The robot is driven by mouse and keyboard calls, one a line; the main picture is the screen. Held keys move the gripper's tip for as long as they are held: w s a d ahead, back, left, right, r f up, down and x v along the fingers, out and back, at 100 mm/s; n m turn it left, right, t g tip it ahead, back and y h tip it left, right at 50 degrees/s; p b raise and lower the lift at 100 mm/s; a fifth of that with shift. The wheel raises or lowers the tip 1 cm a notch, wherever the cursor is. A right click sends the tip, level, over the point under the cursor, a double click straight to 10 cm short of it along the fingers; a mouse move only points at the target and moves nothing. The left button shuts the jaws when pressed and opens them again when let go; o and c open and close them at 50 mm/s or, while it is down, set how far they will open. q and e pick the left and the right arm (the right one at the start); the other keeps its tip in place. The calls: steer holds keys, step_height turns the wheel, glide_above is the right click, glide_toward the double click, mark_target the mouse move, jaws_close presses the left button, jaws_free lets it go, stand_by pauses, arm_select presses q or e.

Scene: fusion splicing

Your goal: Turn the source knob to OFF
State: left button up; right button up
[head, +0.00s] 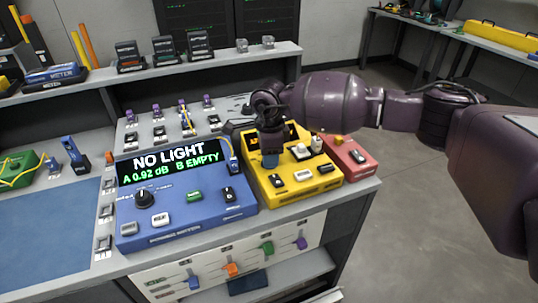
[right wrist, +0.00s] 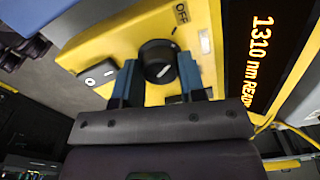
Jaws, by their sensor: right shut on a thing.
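The yellow light source (head: 325,182) stands on the bench, right of the blue meter, and its top fills much of the right wrist view (right wrist: 95,42). Its black round source knob (right wrist: 158,56) sits between the two blue-grey fingers of my right gripper (right wrist: 160,82). The fingers are shut on the knob. A white mark on the knob is partly visible, and the word OFF is printed above it. In the head view my right gripper (head: 270,158) hides the knob. My left gripper is not in view.
The blue power meter (head: 175,232) shows NO LIGHT, A 0.92 dB and B EMPTY. A red box (head: 345,157) stands right of the source. Switches and a shelf (head: 210,65) lie behind. A blue mat (head: 45,240) is at the left. The floor at right is clear.

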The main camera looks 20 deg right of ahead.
steer(key=shift+n, duration=1.1)
steer(key=o, duration=0.9)
steer(key=shift+r+p, duration=0.6)
steer(key=shift+r, duration=4.85)
